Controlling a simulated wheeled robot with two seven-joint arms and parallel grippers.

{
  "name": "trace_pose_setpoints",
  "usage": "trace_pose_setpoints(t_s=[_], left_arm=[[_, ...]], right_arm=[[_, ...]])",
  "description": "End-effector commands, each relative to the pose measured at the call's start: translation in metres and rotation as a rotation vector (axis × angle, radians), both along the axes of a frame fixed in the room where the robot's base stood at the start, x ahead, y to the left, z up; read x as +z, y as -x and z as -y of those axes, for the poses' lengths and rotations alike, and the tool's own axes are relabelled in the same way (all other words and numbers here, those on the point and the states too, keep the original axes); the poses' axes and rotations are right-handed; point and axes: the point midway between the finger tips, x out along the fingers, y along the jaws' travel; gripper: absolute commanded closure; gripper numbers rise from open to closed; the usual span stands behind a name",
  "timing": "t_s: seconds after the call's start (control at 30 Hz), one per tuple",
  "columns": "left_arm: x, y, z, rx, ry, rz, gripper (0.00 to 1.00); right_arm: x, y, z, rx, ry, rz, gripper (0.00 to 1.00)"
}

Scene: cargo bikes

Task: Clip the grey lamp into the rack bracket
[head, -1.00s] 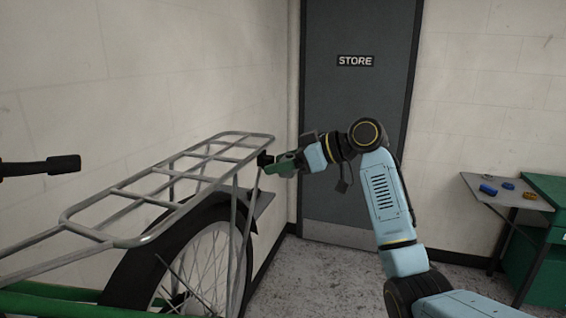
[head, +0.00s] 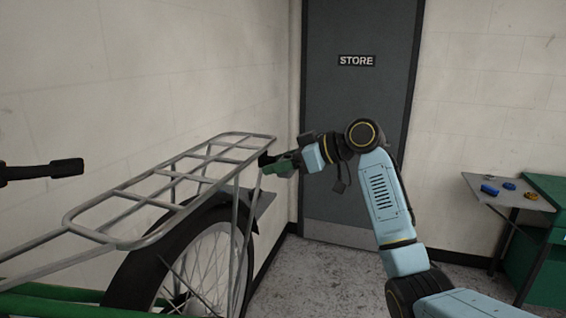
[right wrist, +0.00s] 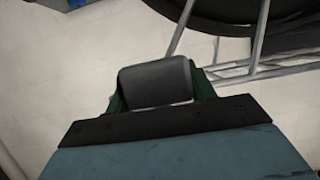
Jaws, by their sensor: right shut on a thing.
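My right gripper (head: 278,165), with green fingers, is at the rear end of the bike's rack (head: 128,244). It is shut on the grey lamp, a dark rounded block (right wrist: 156,83) between the fingers in the right wrist view. In the head view the lamp (head: 265,158) is a small dark shape at the fingertips, close against the rack's rear end. The bracket cannot be made out there, and I cannot tell whether the lamp touches it. My left gripper is not in view.
The rear wheel and black mudguard (head: 150,262) are below the rack. A wall is close behind it. A grey door marked STORE (head: 357,100) is behind my arm. A small table (head: 500,200) with blue and yellow items is at right.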

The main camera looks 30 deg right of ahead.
Motion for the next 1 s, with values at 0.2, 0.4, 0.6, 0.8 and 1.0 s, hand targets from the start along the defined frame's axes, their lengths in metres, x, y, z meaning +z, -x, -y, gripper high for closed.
trace_pose_setpoints(t_s=[0.2,0.4,0.6,0.8,1.0], left_arm=[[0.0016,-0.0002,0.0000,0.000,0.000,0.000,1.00],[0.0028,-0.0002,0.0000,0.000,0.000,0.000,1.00],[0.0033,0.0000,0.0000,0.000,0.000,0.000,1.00],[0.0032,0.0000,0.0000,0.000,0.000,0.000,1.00],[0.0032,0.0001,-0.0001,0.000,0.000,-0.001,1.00]], right_arm=[[0.0009,-0.0033,-0.0030,0.000,0.000,0.001,0.70],[0.0010,-0.0064,-0.0056,0.000,0.000,0.001,0.70],[0.0007,-0.0084,-0.0071,-0.001,0.000,0.002,0.70],[0.0007,-0.0083,-0.0071,-0.001,0.000,0.002,0.38],[0.0005,-0.0082,-0.0070,0.000,0.000,0.001,0.20]])
